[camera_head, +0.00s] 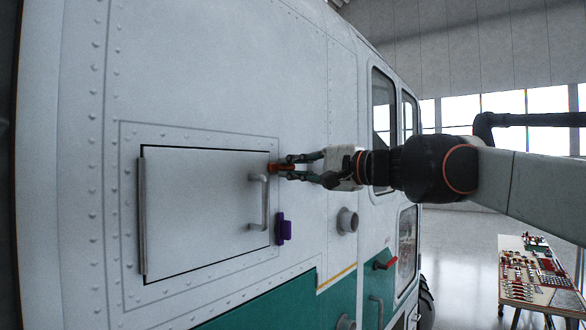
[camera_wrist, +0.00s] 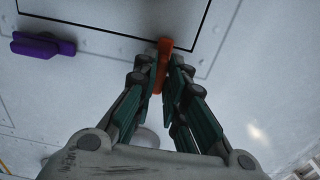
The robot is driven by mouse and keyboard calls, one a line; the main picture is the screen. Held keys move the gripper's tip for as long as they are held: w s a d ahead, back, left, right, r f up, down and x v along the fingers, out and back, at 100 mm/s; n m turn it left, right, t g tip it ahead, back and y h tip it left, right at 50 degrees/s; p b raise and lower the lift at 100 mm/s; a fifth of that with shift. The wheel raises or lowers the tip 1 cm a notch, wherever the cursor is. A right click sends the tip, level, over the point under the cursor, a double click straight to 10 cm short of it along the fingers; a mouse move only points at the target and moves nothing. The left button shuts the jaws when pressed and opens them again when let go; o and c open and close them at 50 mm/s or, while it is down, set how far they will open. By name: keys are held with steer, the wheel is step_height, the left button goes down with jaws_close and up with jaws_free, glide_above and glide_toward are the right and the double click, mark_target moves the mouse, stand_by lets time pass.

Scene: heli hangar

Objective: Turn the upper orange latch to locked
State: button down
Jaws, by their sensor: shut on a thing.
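The upper orange latch (camera_head: 276,168) sits at the upper right edge of a pale hatch door (camera_head: 195,205) on the helicopter's side. In the wrist view the orange latch (camera_wrist: 165,47) reaches across the door's dark edge line, with its other end between my fingers. My gripper (camera_head: 287,167) comes in from the right and is shut on the latch. Its two green-padded fingers (camera_wrist: 165,75) lie on either side of the latch. Part of the latch is hidden by the fingers.
A purple latch (camera_head: 284,229) sits lower on the door's right edge. A grey bar handle (camera_head: 259,202) stands out from the door just left of my gripper. A round grey fitting (camera_head: 347,221) and red handle (camera_head: 386,261) are lower right. A tool table (camera_head: 530,275) stands far right.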

steer(key=shift+f, duration=0.1)
steer(key=c, duration=1.6)
jaws_free()
steer(key=shift+c, duration=0.2)
steer(key=shift+d, duration=0.1)
steer(key=v, duration=0.7)
steer(key=shift+s, duration=0.2)
steer(key=shift+d, duration=0.1)
